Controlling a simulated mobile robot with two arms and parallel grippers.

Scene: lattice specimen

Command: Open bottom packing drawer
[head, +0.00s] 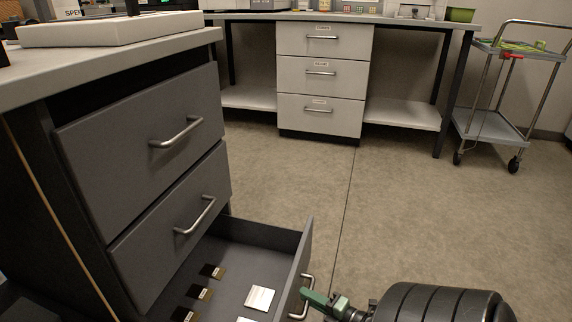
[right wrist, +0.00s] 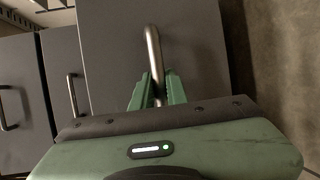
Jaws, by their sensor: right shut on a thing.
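The bottom drawer (head: 262,234) of the dark grey cabinet stands pulled out at the lower centre of the head view. Several small dark blocks (head: 200,292) and a pale square piece (head: 260,298) lie inside it. Its metal bar handle (head: 304,290) is on the front panel. My right gripper (head: 308,297) is at that handle. In the right wrist view, the green fingers (right wrist: 157,92) are shut around the handle bar (right wrist: 153,50). My left gripper is not in view.
Two upper drawers, middle (head: 180,225) and top (head: 150,140), are closed above it. A far bench has a light drawer unit (head: 322,78). A trolley (head: 495,125) stands at the right. The floor (head: 400,200) between is clear.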

